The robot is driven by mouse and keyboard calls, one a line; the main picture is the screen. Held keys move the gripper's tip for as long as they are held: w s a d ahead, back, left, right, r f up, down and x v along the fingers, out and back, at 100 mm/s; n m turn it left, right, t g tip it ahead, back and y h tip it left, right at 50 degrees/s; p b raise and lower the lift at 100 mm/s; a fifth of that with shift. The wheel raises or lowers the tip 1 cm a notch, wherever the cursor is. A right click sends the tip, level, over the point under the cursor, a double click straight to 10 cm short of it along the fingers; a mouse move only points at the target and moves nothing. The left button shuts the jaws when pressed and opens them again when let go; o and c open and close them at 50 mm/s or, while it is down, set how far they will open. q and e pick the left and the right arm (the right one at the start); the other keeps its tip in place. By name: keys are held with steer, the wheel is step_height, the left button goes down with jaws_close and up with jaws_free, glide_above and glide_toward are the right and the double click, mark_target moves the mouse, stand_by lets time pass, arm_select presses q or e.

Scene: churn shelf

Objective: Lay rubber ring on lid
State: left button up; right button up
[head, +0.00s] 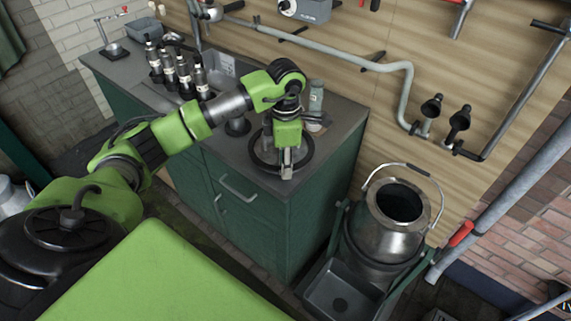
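A dark round ring (254,155) shows at the front right end of the grey counter, with a greyish surface inside it. I take it for the rubber ring; I cannot tell whether that inner surface is the lid or bare counter, or whether the ring touches it. My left gripper (287,165) points down at the ring's near edge and hides part of it. Its fingertips look close together, but whether they grip the rim is too small to tell. My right gripper is not in view.
The counter (335,118) stands on a green cabinet. Several dark bottles (184,78) stand behind my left arm, near a sink. A pale bottle (316,97) stands just behind the ring. An open metal churn (385,235) stands right of the cabinet. Pipes run along the wall.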

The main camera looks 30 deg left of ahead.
arm_select(q)
step_height(320, 180, up, 12)
steer(key=shift+f, duration=0.2)
stand_by(0.4)
